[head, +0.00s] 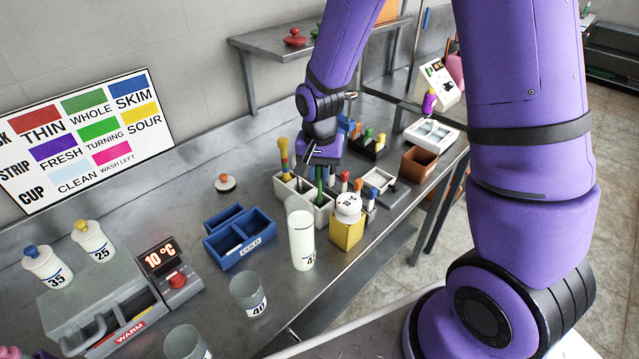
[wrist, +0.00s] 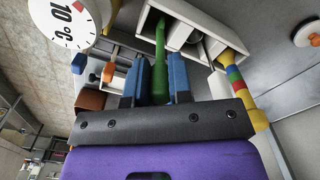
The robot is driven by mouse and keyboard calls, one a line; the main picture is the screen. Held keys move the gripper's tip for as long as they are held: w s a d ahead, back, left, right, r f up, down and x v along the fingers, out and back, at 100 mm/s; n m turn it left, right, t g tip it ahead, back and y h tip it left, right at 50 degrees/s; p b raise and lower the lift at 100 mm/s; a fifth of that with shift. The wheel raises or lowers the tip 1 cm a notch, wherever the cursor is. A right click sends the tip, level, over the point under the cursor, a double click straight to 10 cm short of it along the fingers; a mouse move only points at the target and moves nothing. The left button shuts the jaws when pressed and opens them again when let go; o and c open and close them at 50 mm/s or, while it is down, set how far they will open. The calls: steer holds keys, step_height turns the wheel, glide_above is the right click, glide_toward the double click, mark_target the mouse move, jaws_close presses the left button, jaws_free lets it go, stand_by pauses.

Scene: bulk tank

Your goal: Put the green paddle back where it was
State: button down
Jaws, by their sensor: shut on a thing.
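The green paddle (wrist: 160,60) stands between the two blue fingers of my gripper (wrist: 159,82) in the wrist view. My gripper is shut on it. Its far end reaches into the outline of a compartment of the white divided holder (wrist: 147,22); I cannot tell whether it touches the bottom. In the head view my gripper (head: 316,158) is above the white holder (head: 283,193), and the green paddle (head: 319,180) shows as a thin strip below it. A yellow paddle with coloured bands (head: 284,155) stands in the holder's left part, also in the wrist view (wrist: 238,85).
A tall white cylinder (head: 302,240) and a yellow block (head: 347,236) with a round white dial (head: 348,206) stand just in front of the holder. A blue bin (head: 240,248) is to the left. A dark rack (head: 368,145) with coloured handles stands behind.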

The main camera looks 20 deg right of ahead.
steer(key=shift+f, duration=1.85)
steer(key=c, duration=1)
jaws_free()
steer(key=shift+c, duration=0.2)
step_height(320, 180, up, 11)
steer(key=shift+r, duration=0.2)
steer(key=shift+s+d+r, duration=0.1)
steer(key=shift+r, duration=0.65)
steer(key=s+d+r+n+t, duration=0.2)
steer(key=s+d+r+n, duration=0.1)
steer(key=s+r, duration=0.6)
steer(key=s+d+r+n+t, duration=0.3)
steer(key=s+r, duration=0.7)
steer(key=s, duration=0.2)
steer(key=shift+s+d+r, duration=0.25)
steer(key=shift+s+d, duration=0.15)
